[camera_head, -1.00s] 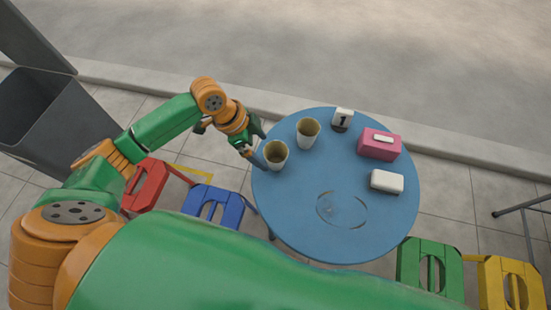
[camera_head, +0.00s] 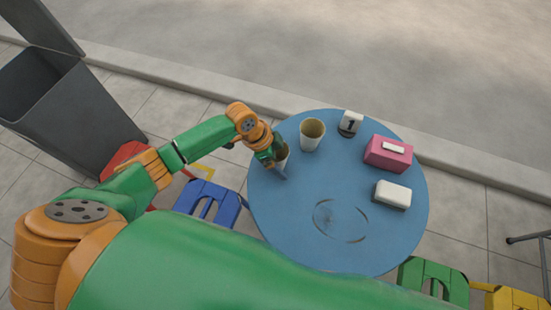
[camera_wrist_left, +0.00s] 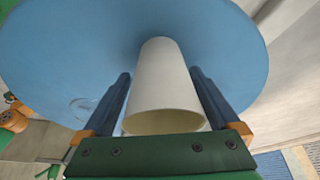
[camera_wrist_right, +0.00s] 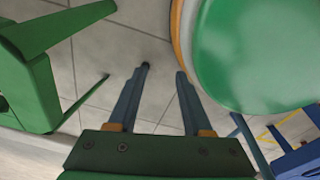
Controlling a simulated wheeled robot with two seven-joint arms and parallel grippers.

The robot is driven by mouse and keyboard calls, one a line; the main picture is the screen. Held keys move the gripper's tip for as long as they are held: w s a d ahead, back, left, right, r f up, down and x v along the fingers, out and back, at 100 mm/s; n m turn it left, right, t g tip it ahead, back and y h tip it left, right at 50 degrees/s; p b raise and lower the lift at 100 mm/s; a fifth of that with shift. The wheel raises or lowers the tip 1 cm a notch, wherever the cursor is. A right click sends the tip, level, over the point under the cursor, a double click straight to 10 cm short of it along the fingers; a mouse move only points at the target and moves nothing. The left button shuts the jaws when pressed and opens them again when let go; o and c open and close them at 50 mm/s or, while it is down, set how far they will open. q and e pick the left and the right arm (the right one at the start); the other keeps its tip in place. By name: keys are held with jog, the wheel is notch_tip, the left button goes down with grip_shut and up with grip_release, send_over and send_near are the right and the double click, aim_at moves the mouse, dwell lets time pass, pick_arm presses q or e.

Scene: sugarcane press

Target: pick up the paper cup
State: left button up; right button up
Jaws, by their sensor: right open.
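The far cup (camera_head: 312,134) stands free in the head view. My right gripper (camera_wrist_right: 162,69) is open and empty, away from the table, above the paving.
A pink box (camera_head: 388,153), a white box (camera_head: 393,194) and a number stand (camera_head: 350,123) are on the table's right and far side. Blue (camera_head: 208,203) and green (camera_head: 432,279) stools stand around it. A grey bin (camera_head: 75,115) is at the left.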

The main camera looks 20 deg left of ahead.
pick_arm(q)
jog(key=c, duration=0.9)
